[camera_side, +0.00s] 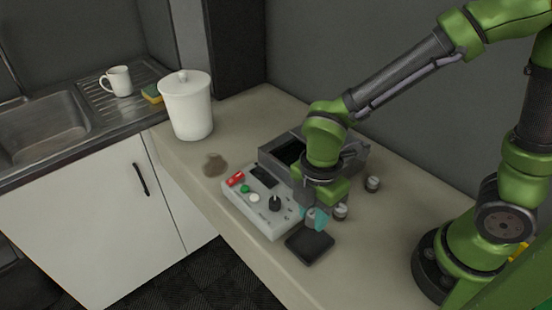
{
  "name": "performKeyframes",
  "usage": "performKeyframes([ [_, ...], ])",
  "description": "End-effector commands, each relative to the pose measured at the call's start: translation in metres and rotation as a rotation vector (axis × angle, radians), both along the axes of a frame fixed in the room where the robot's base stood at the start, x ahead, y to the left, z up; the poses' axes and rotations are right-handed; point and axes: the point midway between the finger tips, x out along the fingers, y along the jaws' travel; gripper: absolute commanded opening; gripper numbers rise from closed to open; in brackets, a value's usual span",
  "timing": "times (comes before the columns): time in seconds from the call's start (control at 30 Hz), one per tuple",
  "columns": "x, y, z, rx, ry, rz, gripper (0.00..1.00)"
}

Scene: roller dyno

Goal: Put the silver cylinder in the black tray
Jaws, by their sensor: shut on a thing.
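The black tray (310,245) is a small flat square near the front edge of the counter. My gripper (316,217), with teal fingertips, points down just behind and above the tray. It is shut on a small silver cylinder (310,214), which the fingers partly hide. I cannot tell how high the cylinder is above the tray. Two more small silver cylinders stand on the counter, one (341,211) just right of the gripper and one (372,184) farther back right.
A control box (262,201) with red, green and white buttons and a black knob stands left of my gripper. A grey open-topped roller unit (283,152) is behind it. A white canister (187,105), mug (117,80) and sink (40,128) are far left. A brown stain (215,166) marks the counter.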

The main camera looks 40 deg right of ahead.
Motion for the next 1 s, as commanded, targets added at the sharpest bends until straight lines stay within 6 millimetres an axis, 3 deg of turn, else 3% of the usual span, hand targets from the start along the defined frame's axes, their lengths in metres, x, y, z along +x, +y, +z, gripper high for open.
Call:
performKeyframes([
  [0.13, -0.002, 0.0, -0.026, -0.002, 0.008, 0.012, 0.0],
  [0.5, -0.001, 0.0, -0.07, -0.002, 0.005, 0.008, 0.0],
  [0.9, 0.0, 0.0, -0.077, -0.001, 0.002, 0.005, 0.0],
  [0.93, 0.0, 0.0, -0.077, -0.001, 0.001, 0.005, 0.32],
  [1.0, 0.0, 0.0, -0.077, 0.0, 0.001, 0.005, 0.41],
])
